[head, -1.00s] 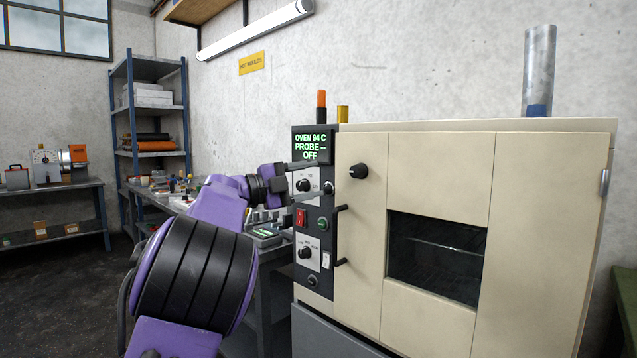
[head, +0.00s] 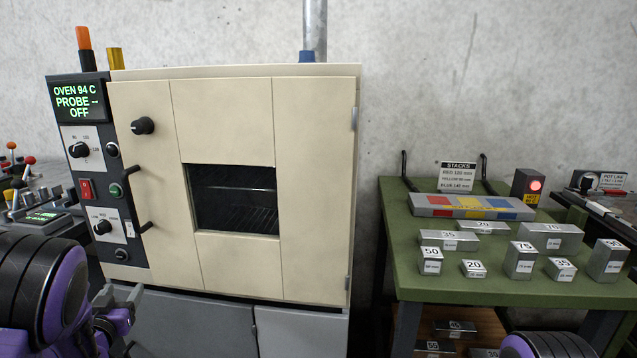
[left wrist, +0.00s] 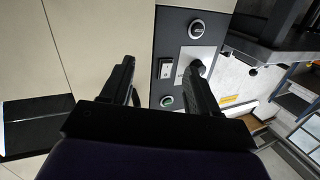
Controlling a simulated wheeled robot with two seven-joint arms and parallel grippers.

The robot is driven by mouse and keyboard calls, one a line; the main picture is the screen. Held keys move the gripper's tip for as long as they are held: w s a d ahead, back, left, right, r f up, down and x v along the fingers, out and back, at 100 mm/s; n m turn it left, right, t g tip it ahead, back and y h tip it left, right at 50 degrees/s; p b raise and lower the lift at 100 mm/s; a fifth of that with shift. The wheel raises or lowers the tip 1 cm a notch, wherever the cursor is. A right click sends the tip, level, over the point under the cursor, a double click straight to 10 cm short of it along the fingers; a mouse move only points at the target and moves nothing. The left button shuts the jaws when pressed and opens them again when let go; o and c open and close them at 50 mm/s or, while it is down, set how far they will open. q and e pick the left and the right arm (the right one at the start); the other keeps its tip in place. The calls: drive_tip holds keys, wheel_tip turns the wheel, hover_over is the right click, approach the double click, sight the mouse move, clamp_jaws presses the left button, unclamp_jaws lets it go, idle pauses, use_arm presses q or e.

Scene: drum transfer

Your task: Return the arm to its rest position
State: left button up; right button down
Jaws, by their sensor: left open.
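My left arm (head: 45,290) is at the lower left of the head view, in front of the oven's lower left side. My left gripper (head: 128,300) is low there, below the oven's control panel, and partly cut off. In the left wrist view my left gripper (left wrist: 160,78) has its two dark fingers apart with nothing between them. The oven's control panel (left wrist: 175,50) shows beyond the fingers. A purple part of my right arm (head: 545,346) shows at the bottom right edge; its gripper is not in view.
The cream oven (head: 225,120) has its door closed; its display (head: 79,101) reads OVEN 94 C, PROBE --, OFF. A green table (head: 420,230) with several labelled metal blocks stands right of it. A workbench (head: 60,190) lies left of the oven.

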use_arm(q)
drive_tip(key=s+d+f+n+g+p, duration=0.1)
drive_tip(key=s+d+f+n+g, duration=0.1)
drive_tip(key=s+f, duration=0.3)
drive_tip(key=s+d+f+n+g+p, duration=0.1)
drive_tip(key=s+d+f+g, duration=0.25)
drive_tip(key=f, duration=0.45)
drive_tip(key=s+d+f+g+p, duration=0.1)
drive_tip(key=s+d+f, duration=0.3)
drive_tip(key=s, duration=0.5)
drive_tip(key=s+d+f+n+g+h+p, duration=0.1)
drive_tip(key=s+d+f+g, duration=0.3)
drive_tip(key=s, duration=0.6)
drive_tip(key=s+d+f+g+p, duration=0.2)
drive_tip(key=s+d+f+g, duration=0.1)
drive_tip(key=s, duration=0.7)
drive_tip(key=shift+d+f+n, duration=0.3)
drive_tip(key=shift+d+f, duration=0.25)
drive_tip(key=shift+f, duration=0.1)
